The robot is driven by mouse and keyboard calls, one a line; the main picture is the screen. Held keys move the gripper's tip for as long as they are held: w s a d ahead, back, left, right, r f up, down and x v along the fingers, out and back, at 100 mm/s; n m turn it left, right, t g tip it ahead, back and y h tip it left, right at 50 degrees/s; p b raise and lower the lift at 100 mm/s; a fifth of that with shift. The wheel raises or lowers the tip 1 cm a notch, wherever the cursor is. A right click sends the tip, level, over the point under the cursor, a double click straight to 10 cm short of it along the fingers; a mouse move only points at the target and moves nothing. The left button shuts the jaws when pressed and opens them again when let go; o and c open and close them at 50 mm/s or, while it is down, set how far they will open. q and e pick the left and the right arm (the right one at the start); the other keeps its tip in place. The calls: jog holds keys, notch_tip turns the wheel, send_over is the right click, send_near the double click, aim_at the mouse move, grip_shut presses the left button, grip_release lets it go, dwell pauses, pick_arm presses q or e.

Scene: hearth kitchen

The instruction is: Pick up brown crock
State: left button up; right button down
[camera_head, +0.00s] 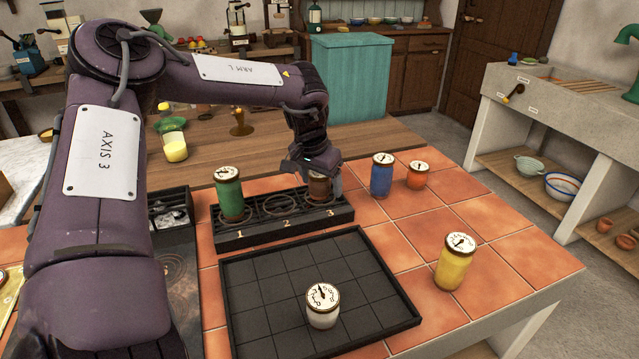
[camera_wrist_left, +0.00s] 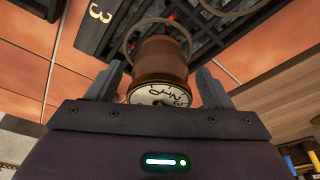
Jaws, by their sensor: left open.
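The brown crock (camera_head: 319,188) stands at slot 3 of the black numbered rack (camera_head: 285,231), partly hidden by my left gripper. In the left wrist view the brown crock (camera_wrist_left: 161,62) has a pale dial lid and sits between the two fingers. My left gripper (camera_head: 318,170) is at the crock's top. Its fingers (camera_wrist_left: 156,85) are apart, one on each side of the crock, with a gap showing at the left finger; contact on the right side I cannot tell. My right gripper is not in view.
A green crock (camera_head: 230,197) stands in slot 1; slot 2 is empty. A blue crock (camera_head: 381,178) and an orange crock (camera_head: 417,177) stand right of the rack. A white crock (camera_head: 322,310) is on the black tray (camera_head: 262,318). A yellow crock (camera_head: 454,265) stands on the tiles.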

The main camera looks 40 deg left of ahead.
pick_arm(q)
jog(key=shift+r, duration=0.1)
jog(key=c, duration=1.2)
